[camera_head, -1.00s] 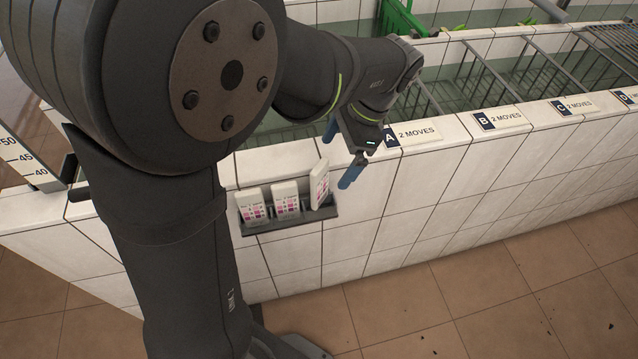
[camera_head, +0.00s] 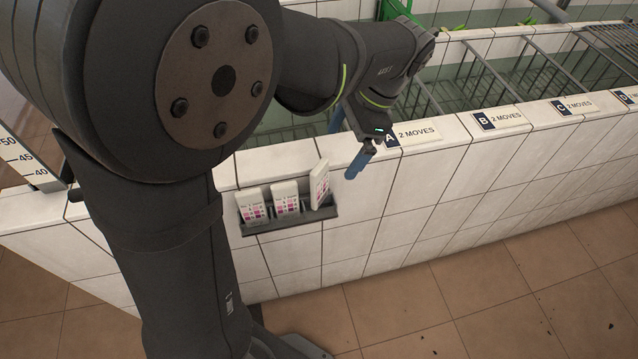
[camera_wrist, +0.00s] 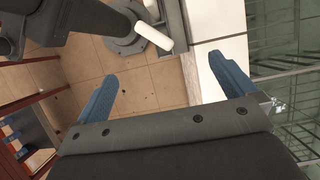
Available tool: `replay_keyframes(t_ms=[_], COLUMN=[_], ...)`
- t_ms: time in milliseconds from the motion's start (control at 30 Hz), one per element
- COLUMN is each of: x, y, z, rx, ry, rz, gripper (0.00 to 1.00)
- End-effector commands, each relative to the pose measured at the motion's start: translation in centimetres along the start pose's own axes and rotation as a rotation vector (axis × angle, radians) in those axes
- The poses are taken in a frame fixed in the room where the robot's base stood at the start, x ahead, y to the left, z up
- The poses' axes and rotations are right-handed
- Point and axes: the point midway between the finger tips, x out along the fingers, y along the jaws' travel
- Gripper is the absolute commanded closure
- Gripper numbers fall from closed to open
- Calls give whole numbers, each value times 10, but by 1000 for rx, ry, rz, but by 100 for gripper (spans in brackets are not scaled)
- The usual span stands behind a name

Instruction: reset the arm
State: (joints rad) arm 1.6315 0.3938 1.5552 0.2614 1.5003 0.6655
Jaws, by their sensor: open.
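My gripper (camera_head: 349,146) is above the white tiled wall's top edge, near the "A 2 MOVES" label (camera_head: 412,134) in the head view. Its two blue fingers are apart with nothing between them. In the wrist view my gripper (camera_wrist: 168,85) also shows its blue fingers spread wide, with floor and a strip of white wall beyond them. My dark arm covers much of the left of the head view and hides part of the wall.
A grey rack (camera_head: 290,217) on the wall's front holds three white cards, the right one (camera_head: 320,184) tilted. Behind the wall are tanks with wire racks (camera_head: 475,95) and a green container (camera_head: 395,10).

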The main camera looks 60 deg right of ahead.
Motion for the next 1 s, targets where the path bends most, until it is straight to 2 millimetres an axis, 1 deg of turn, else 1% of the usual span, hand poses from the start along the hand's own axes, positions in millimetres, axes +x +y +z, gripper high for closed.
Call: replay_keyframes(t_ms=[33,200,300,400,533,1000], x=[-12,-44,-57,-65,-69,-69], y=[0,0,0,0,0,0], z=[-1,-1,-1,-1,0,0], rx=[0,0,0,0,0,0], ry=[3,2,1,0,-1,-1], rz=[-3,-2,-1,0,1,1], gripper=[0,0,0,0,0,0])
